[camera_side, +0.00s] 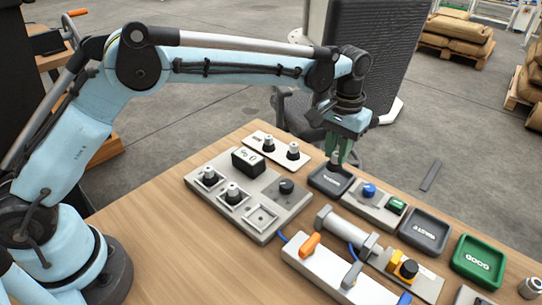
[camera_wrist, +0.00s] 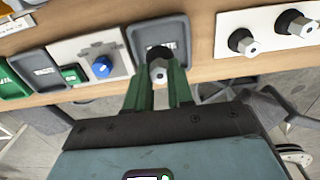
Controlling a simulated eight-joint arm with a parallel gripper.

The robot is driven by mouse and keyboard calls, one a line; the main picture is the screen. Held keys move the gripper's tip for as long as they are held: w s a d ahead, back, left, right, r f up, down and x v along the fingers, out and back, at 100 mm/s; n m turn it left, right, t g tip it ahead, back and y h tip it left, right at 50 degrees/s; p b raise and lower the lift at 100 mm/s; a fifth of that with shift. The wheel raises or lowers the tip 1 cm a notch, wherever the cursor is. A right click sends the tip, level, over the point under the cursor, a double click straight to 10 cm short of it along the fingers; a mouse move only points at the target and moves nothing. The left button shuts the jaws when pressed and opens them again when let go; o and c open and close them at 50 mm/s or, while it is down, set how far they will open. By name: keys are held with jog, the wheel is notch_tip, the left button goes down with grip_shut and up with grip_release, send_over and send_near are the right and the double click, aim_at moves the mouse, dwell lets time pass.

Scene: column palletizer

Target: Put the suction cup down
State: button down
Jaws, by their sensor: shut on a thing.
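My gripper (camera_side: 340,155) has its green fingers pointing down over a small dark tray (camera_side: 320,186) near the table's far edge. It is shut on a suction cup (camera_side: 335,161), which is at the tray, largely covered by the fingers. In the wrist view the suction cup (camera_wrist: 158,67), with a black cup and a silver hex fitting, sits between the fingertips of my gripper (camera_wrist: 160,77). The dark tray (camera_wrist: 179,30) lies behind it there. Whether the cup touches the tray floor cannot be told.
A white plate (camera_side: 281,161) with two more suction cups stands left of the tray. A grey fixture (camera_side: 260,192) with further cups is in front.

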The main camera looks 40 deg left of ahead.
aim_at(335, 163)
jog(key=shift+w+a+f, duration=0.15)
jog(key=shift+f, duration=2)
jog(key=shift+f, duration=0.15)
jog(key=c, duration=1)
grip_release()
